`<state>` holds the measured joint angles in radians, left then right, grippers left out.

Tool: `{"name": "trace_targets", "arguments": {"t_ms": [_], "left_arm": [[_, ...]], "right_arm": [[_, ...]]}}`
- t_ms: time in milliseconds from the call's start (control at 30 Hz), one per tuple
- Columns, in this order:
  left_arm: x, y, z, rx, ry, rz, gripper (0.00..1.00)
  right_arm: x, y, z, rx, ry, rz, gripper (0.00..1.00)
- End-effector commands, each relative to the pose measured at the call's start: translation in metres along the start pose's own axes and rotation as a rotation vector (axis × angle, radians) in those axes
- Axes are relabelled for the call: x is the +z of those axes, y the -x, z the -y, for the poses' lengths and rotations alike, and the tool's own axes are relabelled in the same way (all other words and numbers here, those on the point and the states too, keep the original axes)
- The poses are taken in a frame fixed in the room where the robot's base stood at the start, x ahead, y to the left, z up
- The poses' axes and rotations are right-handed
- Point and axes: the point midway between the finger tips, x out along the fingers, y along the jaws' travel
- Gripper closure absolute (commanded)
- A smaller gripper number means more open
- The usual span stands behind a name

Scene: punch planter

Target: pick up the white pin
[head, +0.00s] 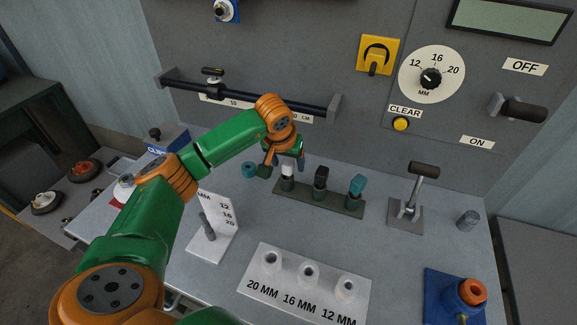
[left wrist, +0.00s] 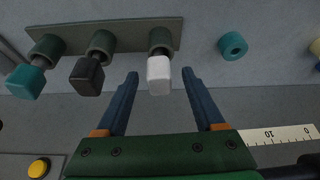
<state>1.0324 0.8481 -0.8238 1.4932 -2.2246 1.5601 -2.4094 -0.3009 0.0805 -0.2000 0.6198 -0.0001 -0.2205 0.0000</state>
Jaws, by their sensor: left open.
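The white pin (head: 288,171) stands at the left end of a dark rack (head: 318,197), with a black pin (head: 321,176) and a teal pin (head: 357,185) to its right. In the left wrist view the white pin's head (left wrist: 159,74) shows between the two open fingers of my left gripper (left wrist: 160,75), with gaps on both sides. My left gripper (head: 287,160) is over the left end of the rack in the head view and partly covers the white pin there. My right gripper is not in view.
A teal ring (head: 249,170) lies left of the rack. A white block (head: 306,287) with labelled sockets is in front. A lever (head: 409,195) stands to the right. A panel with a dial (head: 431,77) rises behind.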

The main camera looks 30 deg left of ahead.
Motion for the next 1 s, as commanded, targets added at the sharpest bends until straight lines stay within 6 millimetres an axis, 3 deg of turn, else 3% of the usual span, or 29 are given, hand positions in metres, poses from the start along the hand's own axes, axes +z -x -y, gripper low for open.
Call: {"name": "trace_targets", "arguments": {"t_ms": [100, 300, 567, 867, 1000], "left_arm": [[0.000, -0.012, 0.000, 0.000, -0.001, 0.001, 0.30], [0.000, -0.014, 0.000, 0.000, -0.001, -0.002, 0.30], [0.000, -0.014, 0.000, 0.000, -0.001, -0.002, 1.00], [-0.001, -0.013, 0.000, 0.000, -0.001, -0.002, 1.00], [-0.007, 0.001, -0.001, 0.001, -0.001, -0.003, 1.00]], "right_arm": [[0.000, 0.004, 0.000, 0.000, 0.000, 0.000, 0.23], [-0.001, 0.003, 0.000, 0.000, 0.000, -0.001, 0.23], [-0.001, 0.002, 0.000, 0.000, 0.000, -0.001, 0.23], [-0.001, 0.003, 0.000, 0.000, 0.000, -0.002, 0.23], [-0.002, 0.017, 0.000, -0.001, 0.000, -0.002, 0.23]]}}
